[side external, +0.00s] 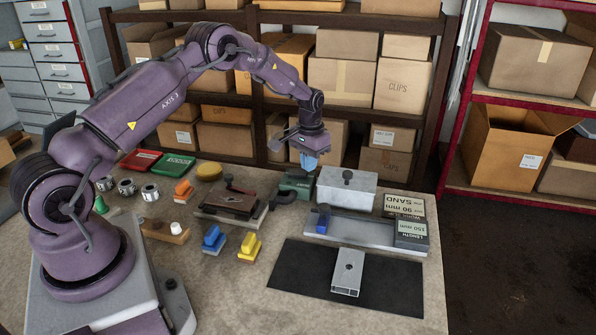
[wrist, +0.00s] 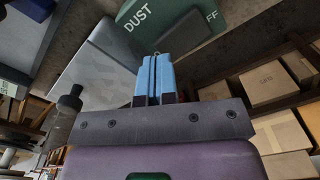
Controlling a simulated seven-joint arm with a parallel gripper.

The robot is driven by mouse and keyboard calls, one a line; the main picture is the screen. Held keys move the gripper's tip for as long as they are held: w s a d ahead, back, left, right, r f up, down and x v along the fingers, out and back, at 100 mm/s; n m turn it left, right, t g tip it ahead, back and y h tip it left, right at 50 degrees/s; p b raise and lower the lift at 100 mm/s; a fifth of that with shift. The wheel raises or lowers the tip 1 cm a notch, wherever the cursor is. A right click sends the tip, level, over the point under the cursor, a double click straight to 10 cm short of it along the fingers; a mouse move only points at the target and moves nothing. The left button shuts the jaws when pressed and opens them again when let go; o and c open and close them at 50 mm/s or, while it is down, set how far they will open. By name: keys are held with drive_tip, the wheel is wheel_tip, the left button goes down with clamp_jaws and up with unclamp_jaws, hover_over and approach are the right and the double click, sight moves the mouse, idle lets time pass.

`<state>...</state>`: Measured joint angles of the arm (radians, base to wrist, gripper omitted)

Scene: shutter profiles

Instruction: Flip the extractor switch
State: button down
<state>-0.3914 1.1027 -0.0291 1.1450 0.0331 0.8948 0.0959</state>
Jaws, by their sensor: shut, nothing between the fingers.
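The dust extractor switch box is dark green (side external: 296,184) and stands at the back of the bench, left of a white box. In the wrist view its green face (wrist: 178,14) shows at the top with the white word DUST and the letters FF, partly cut off. My gripper (side external: 310,163) has blue fingers and is just above the green box in the side view. In the wrist view my gripper's fingers (wrist: 155,62) are shut together and empty, pointing toward the green box. A small thin loop shows at the fingertips; I cannot tell whether it is the switch lever or whether they touch.
A white box (side external: 345,190) with a black knob stands right of the switch. A metal length stop (side external: 360,232) and a grey profile (side external: 347,272) on a black mat (side external: 290,280) lie in front. Coloured blocks and a clamp fixture (side external: 230,204) lie left. Shelves with cartons stand behind.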

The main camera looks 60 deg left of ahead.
drive_tip(key=shift+f, duration=0.7)
idle(0.3)
wheel_tip(320, 180, up, 7)
idle(0.8)
drive_tip(key=s, duration=0.1)
drive_tip(key=s+d+f, duration=0.1)
drive_tip(key=shift+s+d+f+g, duration=0.1)
drive_tip(key=shift+s+g, duration=0.3)
drive_tip(key=s+d+r+m+t, duration=0.1)
drive_tip(key=s+d+r+t, duration=0.2)
drive_tip(key=s+d+r, duration=0.6)
drive_tip(key=s+d+r+m+t, duration=0.2)
drive_tip(key=s+d+r, duration=0.7)
drive_tip(key=s+r, duration=0.6)
drive_tip(key=shift+s+d+r+t, duration=0.2)
drive_tip(key=shift+s+t, duration=0.5)
drive_tip(key=shift+s, duration=0.8)
